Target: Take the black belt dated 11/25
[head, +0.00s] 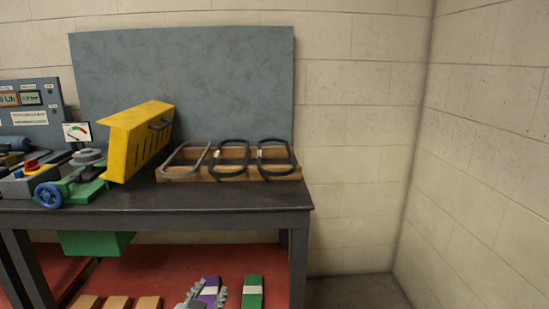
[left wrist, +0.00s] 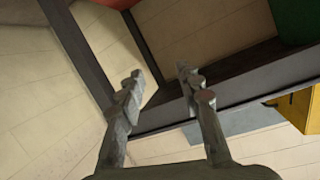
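Two black belts stand in a wooden rack (head: 291,174) at the right end of the workbench, a middle one (head: 230,142) and a right one (head: 274,141). A grey belt (head: 187,160) stands left of them. Small pale tags show on the black belts, but their dates are too small to read. My right gripper is not in view.
A yellow guard (head: 140,140) stands left of the rack, close to the grey belt. A green machine with a blue handwheel (head: 48,195) is further left. Purple (head: 209,283) and green (head: 252,291) labelled pieces are below.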

